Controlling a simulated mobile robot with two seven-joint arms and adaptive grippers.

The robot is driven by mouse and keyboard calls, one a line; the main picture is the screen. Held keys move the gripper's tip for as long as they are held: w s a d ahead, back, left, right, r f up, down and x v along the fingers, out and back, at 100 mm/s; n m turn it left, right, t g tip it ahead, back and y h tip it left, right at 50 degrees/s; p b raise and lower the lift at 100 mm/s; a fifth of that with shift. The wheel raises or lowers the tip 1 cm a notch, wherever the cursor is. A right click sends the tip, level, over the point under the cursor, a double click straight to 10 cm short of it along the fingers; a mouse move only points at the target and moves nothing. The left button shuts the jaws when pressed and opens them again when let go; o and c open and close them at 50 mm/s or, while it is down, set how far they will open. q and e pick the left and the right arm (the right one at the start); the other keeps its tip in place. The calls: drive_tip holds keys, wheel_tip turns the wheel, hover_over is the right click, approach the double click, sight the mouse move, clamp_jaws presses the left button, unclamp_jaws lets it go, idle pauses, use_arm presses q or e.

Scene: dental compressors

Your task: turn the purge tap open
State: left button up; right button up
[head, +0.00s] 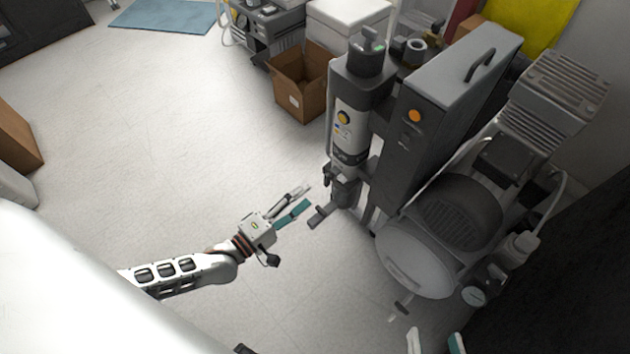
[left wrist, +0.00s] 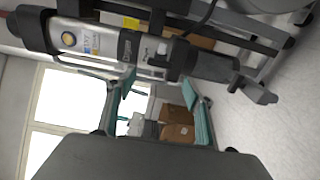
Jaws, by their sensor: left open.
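The purge tap (head: 319,216) is a grey lever at the foot of the dark and silver filter column (head: 350,130), beside the compressor. In the left wrist view, the column lies sideways across the top and the tap (left wrist: 258,92) sticks out at the right. My left gripper (head: 307,196) is open and empty, a little left of the tap in the head view and apart from it. Its teal fingers (left wrist: 165,98) stand apart in the left wrist view, with the tap to the right of them. My right gripper (head: 435,342) shows only its fingertips at the bottom edge, spread apart.
The compressor's light tank (head: 425,256) and grey cabinet (head: 440,110) stand right of the column. A small clear-ended lever (head: 400,306) sticks out below the tank. An open cardboard box (head: 298,85) stands behind.

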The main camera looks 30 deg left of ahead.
use_arm(q)
drive_tip(key=shift+v, duration=2.3)
